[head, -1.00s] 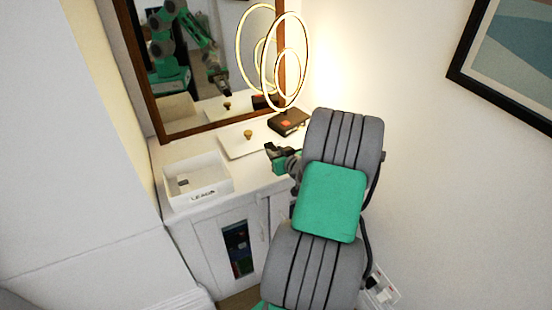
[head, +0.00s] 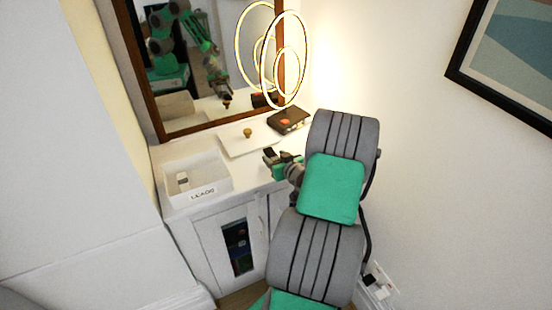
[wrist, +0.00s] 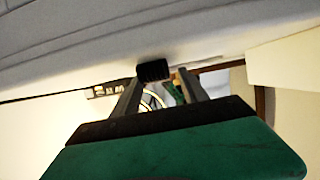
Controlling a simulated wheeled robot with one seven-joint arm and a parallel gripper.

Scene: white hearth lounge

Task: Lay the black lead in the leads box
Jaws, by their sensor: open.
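The leads box (head: 168,190) is a white open box with a "LEADS" label on its front, at the left of the white cabinet top. A small grey-and-white piece (head: 183,180) lies inside it. My gripper (head: 270,160) is open, right of the box and above the cabinet top. In the wrist view its two grey fingers (wrist: 160,88) stand apart; a black ribbed piece (wrist: 153,70) shows by the left fingertip, and I cannot tell whether it is a finger pad. A black plug-like piece (head: 370,281) is at the wall, low right; I cannot tell whether it belongs to the black lead.
A dark box (head: 289,120) with an orange mark sits behind, near the lit ring lamp (head: 263,60). A brown-framed mirror (head: 160,128) stands at the back. A wall socket (head: 384,288) is low right.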

